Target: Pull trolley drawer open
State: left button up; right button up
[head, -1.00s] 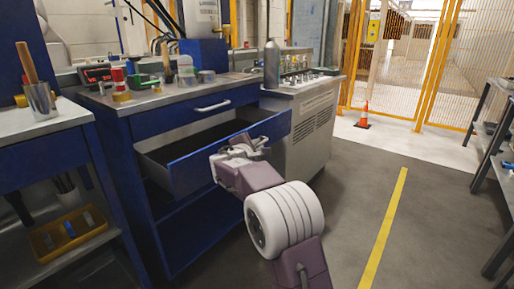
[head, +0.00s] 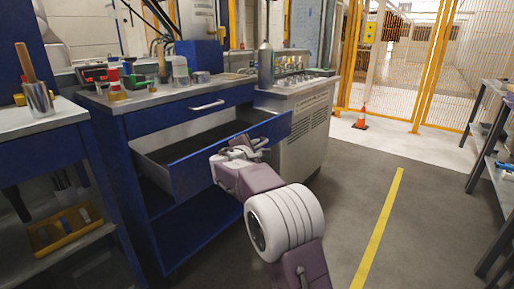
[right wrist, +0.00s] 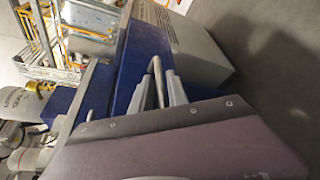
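The blue trolley (head: 138,125) stands at the left centre of the head view. Its lower drawer (head: 180,178) is pulled out, with its empty-looking dark inside showing. My right gripper (head: 250,147) is at the handle on this drawer's front. In the right wrist view, the light handle bar (right wrist: 157,72) runs between the two grey fingers of the right gripper (right wrist: 163,92), which appear closed around it. The upper drawer (head: 185,115) is shut. My left gripper is not in view.
Bottles, tins and tools stand on the trolley top. A grey machine (head: 308,125) stands right beside it, and a workbench (head: 45,140) is at left. An orange cone (head: 361,116) stands farther back. The floor around the yellow line (head: 380,230) is clear.

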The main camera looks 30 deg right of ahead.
jog(key=p+v, duration=0.2)
jog(key=v, duration=0.7)
jog(key=shift+p, duration=0.35)
